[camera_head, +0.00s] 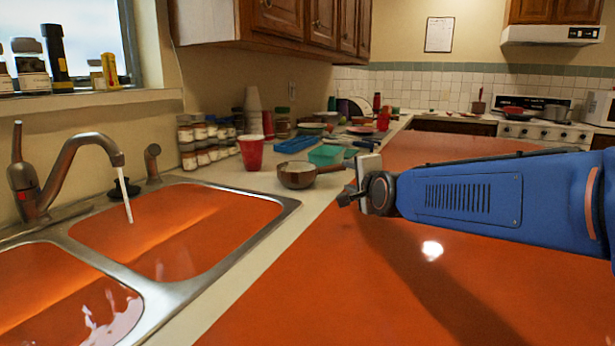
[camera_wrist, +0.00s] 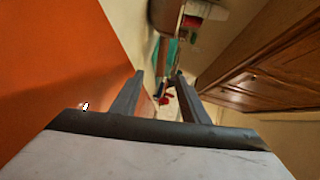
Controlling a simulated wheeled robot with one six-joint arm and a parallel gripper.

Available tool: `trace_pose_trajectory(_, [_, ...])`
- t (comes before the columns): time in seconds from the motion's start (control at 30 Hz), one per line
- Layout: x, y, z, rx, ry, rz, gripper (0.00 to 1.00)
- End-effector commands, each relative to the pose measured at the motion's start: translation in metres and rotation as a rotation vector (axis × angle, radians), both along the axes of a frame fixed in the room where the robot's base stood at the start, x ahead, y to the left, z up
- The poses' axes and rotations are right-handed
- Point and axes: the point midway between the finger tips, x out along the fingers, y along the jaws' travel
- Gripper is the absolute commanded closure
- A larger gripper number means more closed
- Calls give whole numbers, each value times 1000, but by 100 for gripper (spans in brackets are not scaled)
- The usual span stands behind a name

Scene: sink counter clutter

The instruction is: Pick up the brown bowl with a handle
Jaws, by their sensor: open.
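The brown bowl with a handle (camera_head: 295,177) stands upright on the pale counter, right of the sink, in the head view. Its handle points right, toward my gripper. My gripper (camera_head: 350,194) is just right of the bowl and its handle, apart from it as far as I can see. In the wrist view my gripper (camera_wrist: 158,77) shows two separated fingers with nothing held between them. A brown shape at the top of the wrist view (camera_wrist: 163,16) may be the bowl, but it is cut off and unclear.
A red cup (camera_head: 252,153) stands behind the bowl at left. A teal container (camera_head: 325,155) and a blue tray (camera_head: 294,143) lie behind it. Jars (camera_head: 198,142) line the wall. The double sink (camera_head: 285,207) with running faucet is at left. Wooden cabinets (camera_head: 300,27) hang above.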

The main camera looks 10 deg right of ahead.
Motion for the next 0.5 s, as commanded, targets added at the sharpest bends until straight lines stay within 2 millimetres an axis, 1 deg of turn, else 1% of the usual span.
trace_pose_trajectory(0.03, [8, 0, -3, -2, 3, 0, 59])
trace_pose_trajectory(0.3, [45, 2, -9, -3, 3, 0, 59])
trace_pose_trajectory(0.5, [66, 3, -13, -1, 1, 0, 59])
